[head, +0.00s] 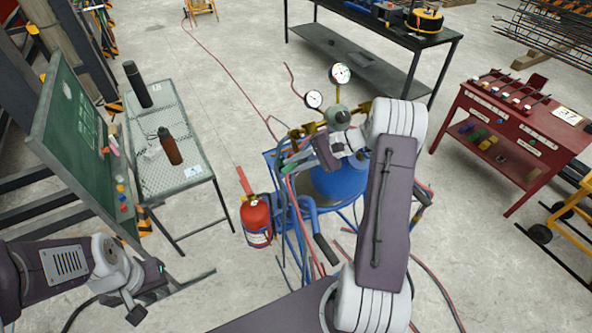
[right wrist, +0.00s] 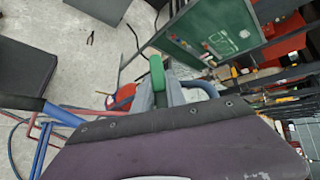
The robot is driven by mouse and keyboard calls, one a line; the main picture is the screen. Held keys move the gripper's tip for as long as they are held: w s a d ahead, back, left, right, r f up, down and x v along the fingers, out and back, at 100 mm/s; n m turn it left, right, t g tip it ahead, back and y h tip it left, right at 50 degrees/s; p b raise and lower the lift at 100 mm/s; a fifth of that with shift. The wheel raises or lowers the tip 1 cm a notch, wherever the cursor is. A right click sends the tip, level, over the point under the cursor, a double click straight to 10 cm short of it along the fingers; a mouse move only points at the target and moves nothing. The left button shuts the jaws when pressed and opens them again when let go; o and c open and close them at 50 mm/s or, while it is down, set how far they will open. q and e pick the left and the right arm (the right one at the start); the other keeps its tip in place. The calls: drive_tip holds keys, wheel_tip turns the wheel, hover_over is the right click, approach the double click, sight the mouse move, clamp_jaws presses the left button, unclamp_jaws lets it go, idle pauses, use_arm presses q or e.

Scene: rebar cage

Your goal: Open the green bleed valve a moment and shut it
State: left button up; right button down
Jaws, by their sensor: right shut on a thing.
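The green bleed valve handle (right wrist: 157,74) shows in the right wrist view between the grey fingertips of my right gripper (right wrist: 163,92), which is shut on it. In the head view my right gripper (head: 298,156) reaches left to the fittings below the two pressure gauges (head: 340,74); the valve is mostly hidden there by the gripper. The valve belongs to the gas fittings on a cart with a blue cylinder (head: 338,184). My left gripper (head: 137,311) is low at the left, away from the cart; its fingers are too small to judge.
A red fire extinguisher (head: 256,222) hangs at the cart's left side. Hoses lie around the cart. A mesh-topped table (head: 180,118) with bottles and a green board (head: 75,140) stand at left. A red workbench (head: 500,145) stands at right, a dark table (head: 360,58) behind.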

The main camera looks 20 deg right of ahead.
drive_tip(key=shift+w+r+m+t+y+b, duration=0.2)
drive_tip(key=shift+m+t+y+b, duration=0.1)
drive_tip(key=shift+m+t+b, duration=0.3)
drive_tip(key=shift+r+m, duration=0.1)
drive_tip(key=shift+m, duration=0.2)
drive_tip(key=c, duration=1.4)
unclamp_jaws()
drive_tip(key=shift+o, duration=0.2)
